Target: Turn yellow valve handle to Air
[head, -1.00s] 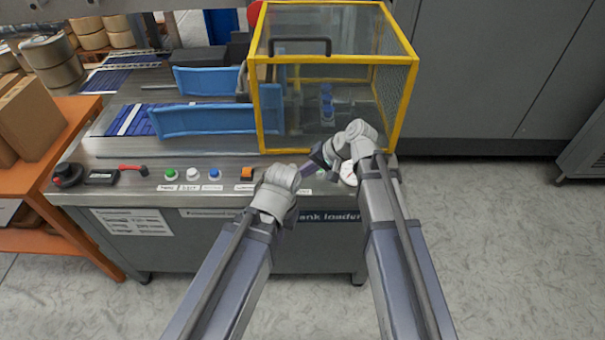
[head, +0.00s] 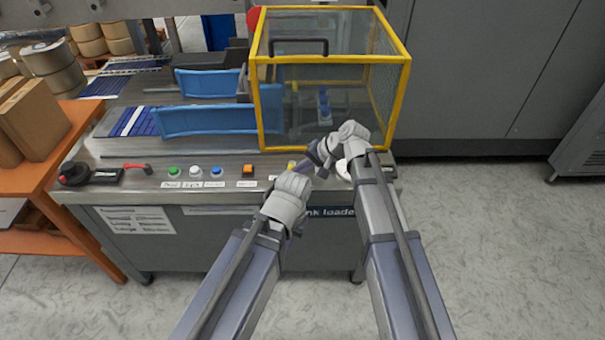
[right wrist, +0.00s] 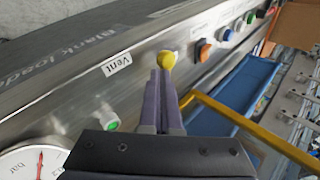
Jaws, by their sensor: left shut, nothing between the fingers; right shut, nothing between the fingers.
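The yellow valve handle (head: 292,164) is on the front panel of the machine, to the right of the orange switch. In the right wrist view it shows as a small rounded yellow piece (right wrist: 167,59) close to a "Vent" label (right wrist: 117,63). My right gripper (head: 303,170) is shut and empty, with its fingertips (right wrist: 164,76) right at the handle; I cannot tell whether they touch. The handle's lower part is hidden behind them. An "Air" label is not readable. My left gripper (head: 297,231) is shut and empty, partly hidden by its own wrist, below and in front of the panel edge.
A pressure gauge (right wrist: 30,163) and a green button (right wrist: 112,125) are near the handle. The orange switch (head: 248,170) and several buttons line the panel to the left. A yellow-framed clear guard (head: 333,63) stands just behind. Open floor lies to the right.

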